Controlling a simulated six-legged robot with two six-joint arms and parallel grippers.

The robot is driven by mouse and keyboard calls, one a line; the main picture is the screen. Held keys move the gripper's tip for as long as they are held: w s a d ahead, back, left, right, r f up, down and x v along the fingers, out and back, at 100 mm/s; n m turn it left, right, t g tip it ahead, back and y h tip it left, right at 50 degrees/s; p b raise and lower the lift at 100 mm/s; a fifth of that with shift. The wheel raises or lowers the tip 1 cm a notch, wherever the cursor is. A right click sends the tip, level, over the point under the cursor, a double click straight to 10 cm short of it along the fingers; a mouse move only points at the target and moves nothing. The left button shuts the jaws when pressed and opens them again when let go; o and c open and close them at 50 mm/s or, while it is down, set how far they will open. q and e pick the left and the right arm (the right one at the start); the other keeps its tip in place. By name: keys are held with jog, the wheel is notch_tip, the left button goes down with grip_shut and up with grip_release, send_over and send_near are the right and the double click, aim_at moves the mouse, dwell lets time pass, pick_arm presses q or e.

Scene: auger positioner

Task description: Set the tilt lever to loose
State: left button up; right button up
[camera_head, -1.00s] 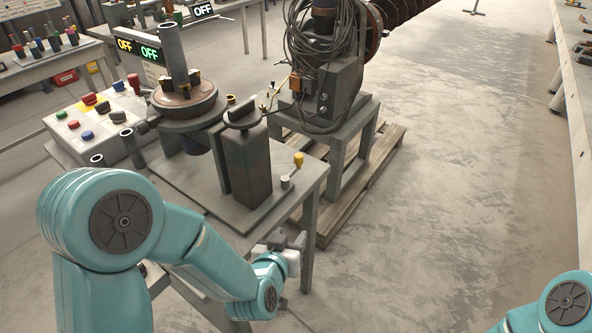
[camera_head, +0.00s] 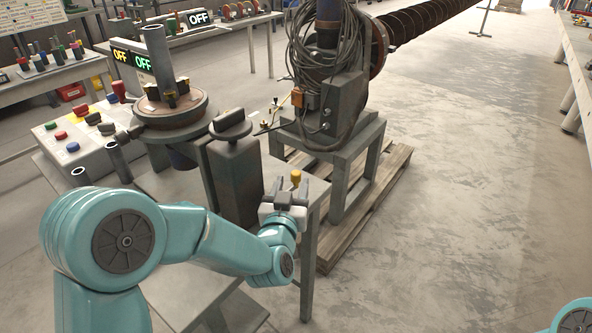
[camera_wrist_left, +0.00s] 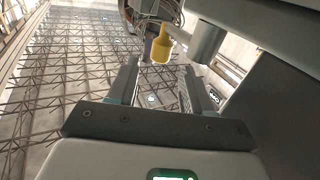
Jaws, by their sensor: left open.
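A small lever with a yellow knob (camera_head: 296,176) stands at the right edge of the positioner's table, beside the dark post; I take it for the tilt lever. My left gripper (camera_head: 291,196) is open and empty, just in front of the knob and partly covering the lever's lower part. In the left wrist view the yellow knob (camera_wrist_left: 162,48) shows beyond the open fingers of the left gripper (camera_wrist_left: 160,75), roughly centred between them, not gripped. Whether the fingers touch it I cannot tell. My right gripper is out of view; only part of my right arm shows at bottom right.
A control panel (camera_head: 75,143) with coloured buttons and a round turntable (camera_head: 170,112) are further left. A machine with cables (camera_head: 330,85) stands behind. Floor to the right is clear.

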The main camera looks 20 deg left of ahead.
aim_at(292, 176)
pick_arm(q)
jog(key=shift+w+a, duration=0.2)
jog(key=shift+w, duration=1.15)
jog(key=shift+w+a, duration=0.15)
jog(key=shift+w, duration=1.15)
jog(key=shift+c, duration=0.3)
grip_shut()
jog(key=shift+f+y, duration=0.1)
jog(key=shift+y, duration=0.2)
jog(key=n+y, duration=0.1)
jog(key=a+n+y, duration=0.1)
jog(key=shift+w+g+y, duration=0.15)
jog(key=shift+g+y, duration=0.15)
jog(key=shift+y, duration=0.1)
jog(key=shift+a+n+g+y, duration=0.4)
jog(key=shift+n+g+y, duration=0.1)
jog(key=shift+n+y, duration=0.5)
jog(key=n+g+y, duration=0.1)
jog(key=a+n+g+y, duration=0.1)
jog(key=y, duration=0.1)
jog(key=shift+a, duration=0.15)
jog(key=shift+s+a+n+g+y+p, duration=0.15)
jog(key=shift+a+n+g+y+p, duration=0.25)
jog(key=shift+n+g+y, duration=0.45)
jog(key=shift+s+a+n+g+y+p, duration=0.15)
jog(key=shift+a+n+g+y+p, duration=0.2)
jog(key=shift+n+g+y, duration=0.5)
